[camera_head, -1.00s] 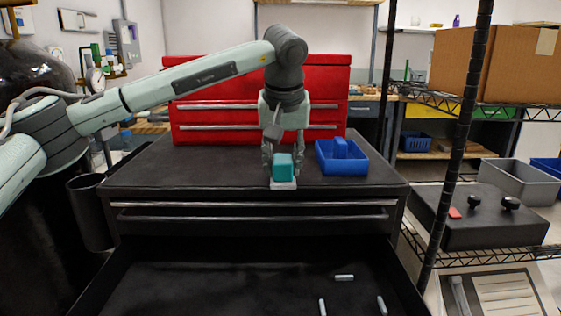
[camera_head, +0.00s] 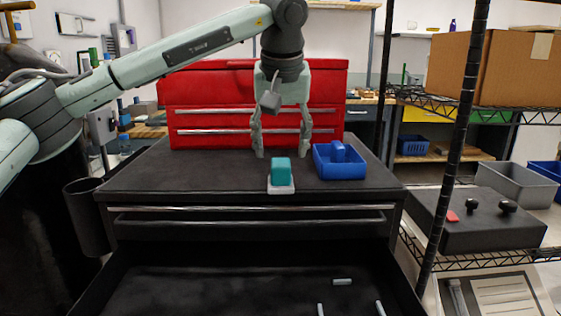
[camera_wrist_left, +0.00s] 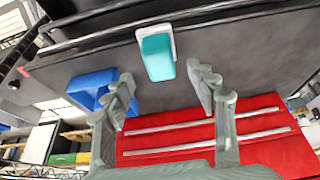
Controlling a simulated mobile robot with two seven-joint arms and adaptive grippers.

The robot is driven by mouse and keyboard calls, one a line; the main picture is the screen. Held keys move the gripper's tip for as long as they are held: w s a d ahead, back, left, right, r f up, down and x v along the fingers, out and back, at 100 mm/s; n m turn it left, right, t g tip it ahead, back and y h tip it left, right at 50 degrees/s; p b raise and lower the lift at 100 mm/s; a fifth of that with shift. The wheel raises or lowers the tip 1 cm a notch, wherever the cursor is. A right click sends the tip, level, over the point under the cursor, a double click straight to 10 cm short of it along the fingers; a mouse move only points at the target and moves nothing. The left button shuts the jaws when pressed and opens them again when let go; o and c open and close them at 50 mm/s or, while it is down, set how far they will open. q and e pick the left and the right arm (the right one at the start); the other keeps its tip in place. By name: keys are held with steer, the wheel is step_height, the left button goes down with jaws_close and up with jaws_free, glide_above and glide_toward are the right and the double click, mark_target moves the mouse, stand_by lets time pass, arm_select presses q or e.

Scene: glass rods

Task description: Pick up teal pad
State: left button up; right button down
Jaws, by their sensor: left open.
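The teal pad (camera_head: 281,171) sits on a small white base (camera_head: 281,188) near the front edge of the black cabinet top. It also shows in the left wrist view (camera_wrist_left: 158,57), with its white base (camera_wrist_left: 150,30) behind it. My left gripper (camera_head: 281,152) is open and empty. It hangs above the cabinet top, behind the pad and apart from it. In the left wrist view its two fingers (camera_wrist_left: 162,98) are wide apart, with the pad beyond the gap. My right gripper is not in view.
A red tool chest (camera_head: 215,100) stands behind the gripper. The open drawer (camera_head: 200,285) below holds several small rods. A black shelf post (camera_head: 462,130) rises at the right.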

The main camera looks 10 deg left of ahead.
arm_select(q)
steer(key=v, duration=0.6)
